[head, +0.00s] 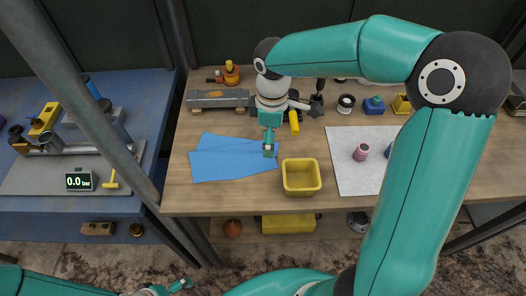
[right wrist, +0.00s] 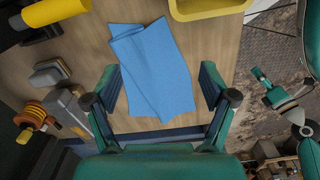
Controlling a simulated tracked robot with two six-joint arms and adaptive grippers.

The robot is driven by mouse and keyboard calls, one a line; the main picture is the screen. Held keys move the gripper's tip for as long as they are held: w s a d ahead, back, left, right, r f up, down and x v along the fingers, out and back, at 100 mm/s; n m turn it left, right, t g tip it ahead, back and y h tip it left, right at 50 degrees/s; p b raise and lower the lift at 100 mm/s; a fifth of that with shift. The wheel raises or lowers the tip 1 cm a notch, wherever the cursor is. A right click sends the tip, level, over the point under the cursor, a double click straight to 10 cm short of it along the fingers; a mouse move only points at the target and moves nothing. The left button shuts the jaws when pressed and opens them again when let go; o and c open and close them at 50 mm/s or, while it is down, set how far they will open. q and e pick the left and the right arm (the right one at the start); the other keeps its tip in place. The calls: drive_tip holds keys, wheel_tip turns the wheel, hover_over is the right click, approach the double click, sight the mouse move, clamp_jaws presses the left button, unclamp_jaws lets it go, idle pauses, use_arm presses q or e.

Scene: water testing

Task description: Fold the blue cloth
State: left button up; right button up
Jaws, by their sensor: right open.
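The blue cloth (head: 222,158) lies on the wooden table, left of the yellow bin. It looks like overlapping skewed layers with a slanting crease. In the right wrist view the cloth (right wrist: 150,70) lies beyond and between the spread fingers. My right gripper (head: 269,148) is open and empty, pointing down at the cloth's right end; I cannot tell whether it touches. Its two fingers show apart in the right wrist view (right wrist: 160,78). My left gripper (head: 180,285) is low at the front, away from the table, and its jaws are too small to read.
The yellow bin (head: 301,188) stands close to the cloth's right end. A white mat (head: 350,182) with a pink striped item (head: 361,152) lies further right. A grey bar-shaped tool (head: 217,98) and several small items line the back. Bare table lies in front of the cloth.

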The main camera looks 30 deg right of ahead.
sight(273, 166)
drive_tip(key=f+b, duration=0.4)
drive_tip(key=f, duration=0.1)
drive_tip(key=f+b, duration=0.3)
drive_tip(key=shift+s+d+f, duration=0.2)
drive_tip(key=shift+d+f, duration=0.05)
drive_tip(key=shift+f+b, duration=0.45)
drive_tip(key=shift+f, duration=0.2)
drive_tip(key=shift+s+f, duration=0.1)
drive_tip(key=shift+f+b, duration=0.35)
drive_tip(key=shift+b, duration=0.05)
drive_tip(key=shift+s+a, duration=0.1)
drive_tip(key=shift+s, duration=0.1)
drive_tip(key=c, duration=1)
